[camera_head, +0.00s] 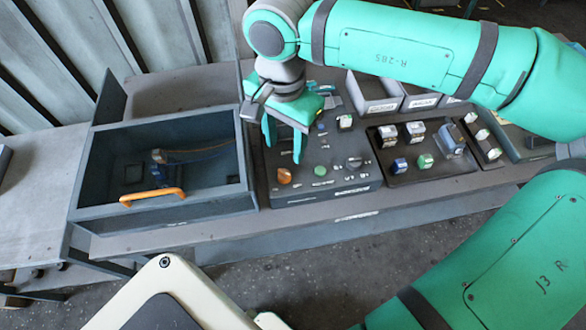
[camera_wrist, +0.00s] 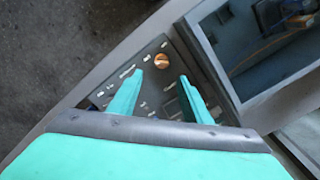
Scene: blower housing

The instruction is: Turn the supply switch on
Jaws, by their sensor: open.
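A dark control panel (camera_head: 340,193) stands on the bench in the head view. It carries an orange knob (camera_head: 284,176) at its front left, a green button (camera_head: 320,170) and a black knob (camera_head: 354,162). The labels are too small to read, so I cannot tell which one is the supply switch. My gripper (camera_head: 284,146) is open and empty above the panel's left part, behind the orange knob. In the wrist view the orange knob (camera_wrist: 161,61) shows beyond the open fingertips of my gripper (camera_wrist: 160,76), apart from them. My gripper hides part of the panel.
Left of the panel is an open grey housing (camera_head: 240,165) with an orange handle (camera_head: 152,196) and wiring inside. To the right is a dark tray (camera_head: 400,178) of small parts. Labelled grey bins (camera_head: 375,105) stand behind. My arm crosses above the right side.

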